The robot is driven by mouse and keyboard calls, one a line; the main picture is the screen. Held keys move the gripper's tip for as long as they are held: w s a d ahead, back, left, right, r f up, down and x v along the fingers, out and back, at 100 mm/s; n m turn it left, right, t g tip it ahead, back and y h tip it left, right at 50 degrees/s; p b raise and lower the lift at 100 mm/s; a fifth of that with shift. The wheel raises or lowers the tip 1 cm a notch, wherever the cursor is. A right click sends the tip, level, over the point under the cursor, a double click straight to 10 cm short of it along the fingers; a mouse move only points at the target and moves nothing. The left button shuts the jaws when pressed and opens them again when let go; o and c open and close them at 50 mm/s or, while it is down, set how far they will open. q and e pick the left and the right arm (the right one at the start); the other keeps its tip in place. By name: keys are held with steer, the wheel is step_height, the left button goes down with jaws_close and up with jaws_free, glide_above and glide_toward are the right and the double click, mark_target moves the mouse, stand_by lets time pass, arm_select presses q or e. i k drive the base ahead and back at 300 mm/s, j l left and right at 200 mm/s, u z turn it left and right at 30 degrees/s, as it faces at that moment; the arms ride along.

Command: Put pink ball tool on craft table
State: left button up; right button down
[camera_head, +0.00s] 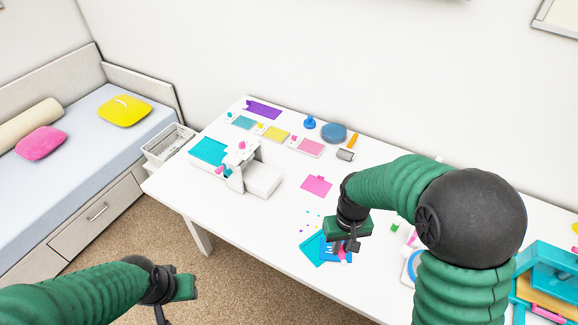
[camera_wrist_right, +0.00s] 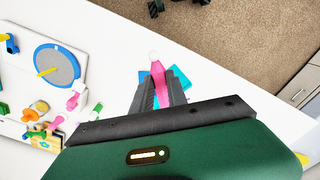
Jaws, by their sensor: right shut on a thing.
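The pink ball tool (camera_wrist_right: 158,76) is a pink stick with a white ball at its tip. My right gripper (camera_wrist_right: 158,92) is shut on it, and the ball end sticks out past the fingers. In the head view the right gripper (camera_head: 342,247) hangs over the front part of the white craft table (camera_head: 285,222), with a bit of pink (camera_head: 348,256) showing at its fingers. I cannot tell whether the tool touches the surface. My left gripper (camera_head: 168,300) is over the floor at the lower left, and its fingers are mostly hidden.
Blue sheets (camera_head: 314,249) lie under the right gripper. A white die-cut machine (camera_head: 252,175), a pink sheet (camera_head: 316,186) and colored cards are farther back. A blue round tool (camera_wrist_right: 57,66) and small craft items crowd the wrist view's left. The table's front-left strip is bare.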

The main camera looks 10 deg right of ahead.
mark_target(312, 273)
steer(key=u, duration=0.45)
steer(key=l+u, duration=0.1)
steer(key=u, duration=0.75)
steer(key=k+u, duration=0.1)
steer(key=u, duration=0.35)
steer(key=k+l+u, duration=0.1)
steer(key=k+l, duration=0.15)
steer(key=k, duration=0.2)
steer(key=k+l+u, duration=0.1)
steer(key=k, duration=0.4)
steer(key=l, duration=0.1)
